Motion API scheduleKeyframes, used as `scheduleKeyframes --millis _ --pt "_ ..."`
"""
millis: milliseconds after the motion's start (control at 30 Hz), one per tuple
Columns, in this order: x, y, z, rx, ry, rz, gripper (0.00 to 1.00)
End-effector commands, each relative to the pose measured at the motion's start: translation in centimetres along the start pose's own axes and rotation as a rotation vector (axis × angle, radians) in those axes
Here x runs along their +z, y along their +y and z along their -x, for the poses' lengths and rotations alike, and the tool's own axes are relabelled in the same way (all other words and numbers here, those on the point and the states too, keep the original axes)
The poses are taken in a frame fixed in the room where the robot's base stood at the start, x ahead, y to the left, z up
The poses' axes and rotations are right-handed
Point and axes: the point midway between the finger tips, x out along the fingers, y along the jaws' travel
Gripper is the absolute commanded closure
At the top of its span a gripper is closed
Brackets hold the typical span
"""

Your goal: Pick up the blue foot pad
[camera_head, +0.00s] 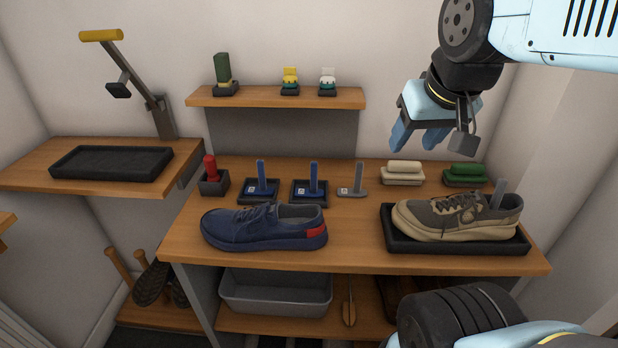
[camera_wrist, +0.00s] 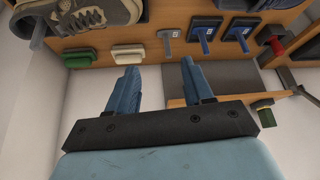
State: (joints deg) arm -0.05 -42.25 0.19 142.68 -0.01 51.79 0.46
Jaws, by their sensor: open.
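Two blue foot pads with upright blue handles and small white labels stand in black trays on the bench. The left one (camera_head: 259,185) and the right one (camera_head: 310,187) are side by side behind the navy shoe. In the wrist view they show at the top right, one (camera_wrist: 204,32) left of the other (camera_wrist: 239,31). A similar grey pad (camera_head: 353,190) stands just right of them without a tray. My gripper (camera_head: 418,138) is open and empty, above and to the right of the pads. Its two blue fingers (camera_wrist: 158,72) are apart in the wrist view.
A navy shoe (camera_head: 264,229) lies in front of the pads. A grey-tan shoe (camera_head: 440,222) sits in a black tray at right. A red-handled tool (camera_head: 210,172), a cream brush (camera_head: 403,172) and a green brush (camera_head: 464,175) line the back. A wall shelf (camera_head: 270,97) rises behind.

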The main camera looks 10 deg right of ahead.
Motion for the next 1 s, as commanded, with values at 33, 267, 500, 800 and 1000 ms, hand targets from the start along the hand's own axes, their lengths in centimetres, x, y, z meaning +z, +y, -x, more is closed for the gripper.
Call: scheduleKeyframes --millis 33,267,500,800,1000 --pt "-0.5 -0.1 -0.2 0.001 -0.012 -0.002 0.49" --pt "-4.6 -2.1 -1.7 0.010 -0.101 -0.036 0.49" --pt "-9.4 -4.5 -4.8 0.020 -0.212 -0.078 0.49" --pt "-14.6 -8.3 -10.2 0.032 -0.349 -0.129 0.49" --pt "-16.9 -10.8 -14.0 0.041 -0.429 -0.161 0.49"
